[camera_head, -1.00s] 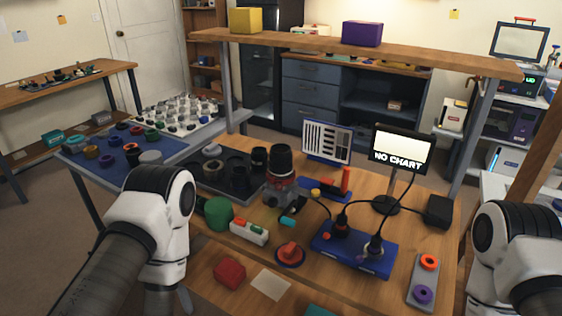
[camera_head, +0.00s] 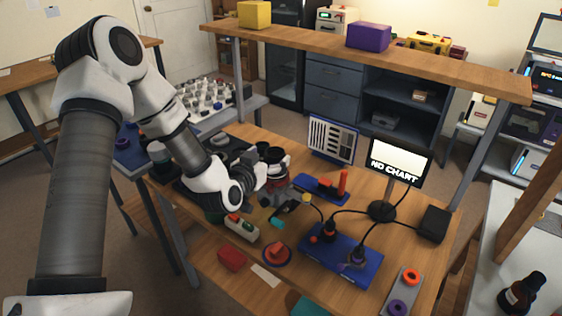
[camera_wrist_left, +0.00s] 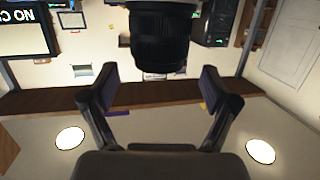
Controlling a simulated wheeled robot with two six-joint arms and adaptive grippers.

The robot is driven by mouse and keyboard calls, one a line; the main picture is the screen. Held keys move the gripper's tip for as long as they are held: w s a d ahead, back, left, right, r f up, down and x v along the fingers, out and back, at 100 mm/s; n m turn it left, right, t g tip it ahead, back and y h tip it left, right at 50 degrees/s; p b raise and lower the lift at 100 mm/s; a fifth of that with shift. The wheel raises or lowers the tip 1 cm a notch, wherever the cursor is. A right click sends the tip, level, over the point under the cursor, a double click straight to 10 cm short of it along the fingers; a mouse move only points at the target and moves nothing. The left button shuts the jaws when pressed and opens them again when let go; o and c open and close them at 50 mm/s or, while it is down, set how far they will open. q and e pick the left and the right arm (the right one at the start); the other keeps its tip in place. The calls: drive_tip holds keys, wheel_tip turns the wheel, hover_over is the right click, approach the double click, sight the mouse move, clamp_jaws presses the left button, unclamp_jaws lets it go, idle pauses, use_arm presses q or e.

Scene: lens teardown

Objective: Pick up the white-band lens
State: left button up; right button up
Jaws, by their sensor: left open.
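My left gripper (camera_head: 285,199) is over the middle of the workbench, beside a dark lens standing on a red-and-grey mount (camera_head: 277,164). In the left wrist view the gripper (camera_wrist_left: 157,80) is open and empty. A black ribbed lens (camera_wrist_left: 160,38) shows at the top of that view, in line with the gap between the fingers and not gripped. No white band can be made out on it, so I cannot tell whether it is the white-band lens. My left forearm hides much of the dark tray of lenses. My right gripper is out of view.
A blue base with cables (camera_head: 340,257), a "NO CHART" screen (camera_head: 397,163) and a striped panel (camera_head: 332,138) stand to the right. A red block (camera_head: 231,259) and red knob (camera_head: 277,252) lie in front. A wooden shelf (camera_head: 370,59) spans the back.

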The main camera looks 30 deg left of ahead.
sight(272, 155)
use_arm(q)
drive_tip(key=x, duration=0.3)
drive_tip(key=shift+w+d+f+p, duration=0.1)
drive_tip(key=shift+w+d+p, duration=0.05)
drive_tip(key=shift+w+p, duration=0.2)
drive_tip(key=shift+s, duration=0.1)
drive_tip(key=c, duration=1.5)
